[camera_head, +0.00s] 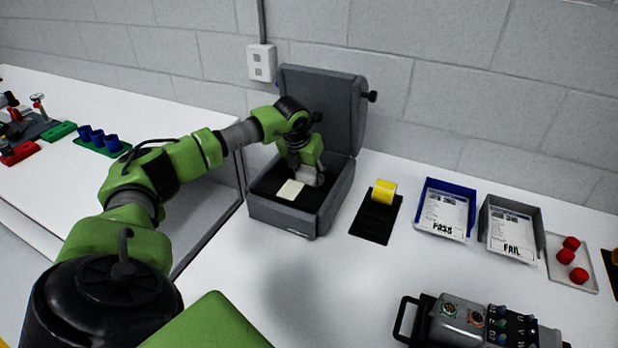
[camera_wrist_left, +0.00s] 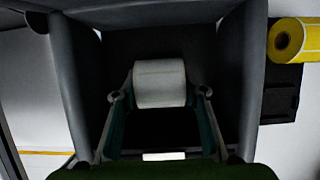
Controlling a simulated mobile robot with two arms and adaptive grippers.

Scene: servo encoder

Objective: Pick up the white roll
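The white roll (camera_wrist_left: 160,83) lies inside the open grey box (camera_head: 341,199), with its long side across the left wrist view. My left gripper (camera_head: 308,177) reaches down into this box from above. In the left wrist view, its two fingers (camera_wrist_left: 160,98) stand on either side of the roll, close to its ends. Whether they press on it or leave a small gap is not clear. In the head view the gripper largely hides the roll. A flat pale square (camera_head: 290,190) shows on the box's front part. My right gripper is not in view.
The box's raised lid (camera_head: 325,95) stands behind the gripper. To its right are a yellow roll (camera_head: 384,191) on a black holder (camera_head: 374,222), a blue PASS tray (camera_head: 445,208), a grey FAIL tray (camera_head: 511,228) and red balls (camera_head: 566,256). A device (camera_head: 480,322) stands in front.

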